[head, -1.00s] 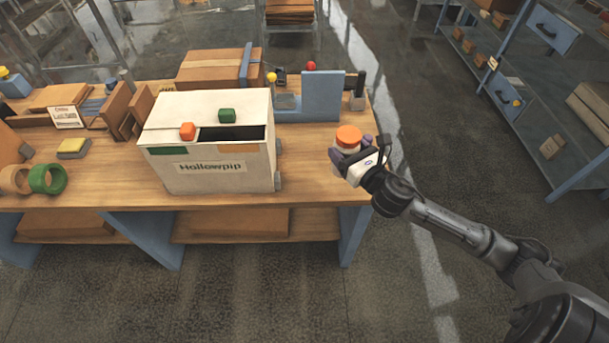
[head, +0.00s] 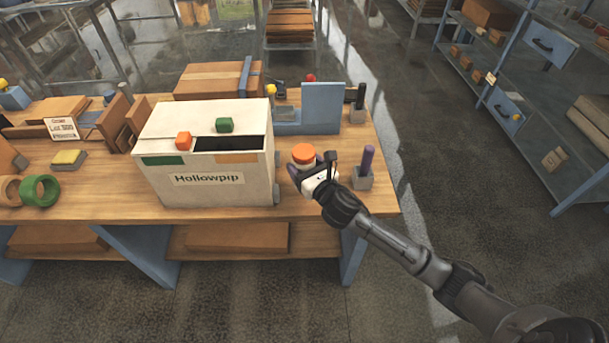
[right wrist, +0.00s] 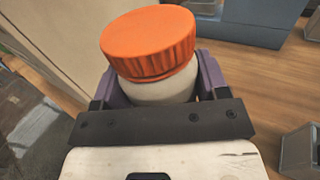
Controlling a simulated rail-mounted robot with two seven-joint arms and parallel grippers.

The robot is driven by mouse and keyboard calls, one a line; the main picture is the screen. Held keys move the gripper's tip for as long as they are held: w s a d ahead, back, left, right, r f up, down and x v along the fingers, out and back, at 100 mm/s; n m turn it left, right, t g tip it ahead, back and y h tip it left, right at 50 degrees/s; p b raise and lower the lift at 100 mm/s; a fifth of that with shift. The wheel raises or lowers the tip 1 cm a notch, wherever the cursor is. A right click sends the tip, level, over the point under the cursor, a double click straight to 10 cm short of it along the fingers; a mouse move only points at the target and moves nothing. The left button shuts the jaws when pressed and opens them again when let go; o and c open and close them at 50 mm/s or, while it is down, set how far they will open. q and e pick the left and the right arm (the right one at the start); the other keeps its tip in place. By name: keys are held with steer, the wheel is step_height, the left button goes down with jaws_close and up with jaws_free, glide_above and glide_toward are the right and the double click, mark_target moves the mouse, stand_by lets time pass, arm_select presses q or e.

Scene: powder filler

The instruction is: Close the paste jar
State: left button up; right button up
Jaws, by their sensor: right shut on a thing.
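The paste jar is a pale round jar (right wrist: 158,91) with a ribbed orange lid (head: 303,153). The lid (right wrist: 148,42) sits over the jar's mouth; I cannot tell how tightly it is fastened. My right gripper (head: 302,174) is shut on the jar body below the lid, at the right of the white box. In the right wrist view, its purple fingers stand on both sides of the jar. The jar's underside is hidden, so I cannot tell whether it touches the table. My left gripper is not in view.
A white box marked Hollowpip (head: 205,190), with an orange knob (head: 183,141) and a green knob (head: 224,125), stands left of the jar. A purple post on a grey block (head: 364,172) stands right, near the table edge. A blue panel (head: 322,106) stands behind.

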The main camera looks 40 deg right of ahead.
steer(key=shift+f+b, duration=1.05)
steer(key=shift+f, duration=0.95)
steer(key=o, duration=1.7)
steer(key=shift+f, duration=0.15)
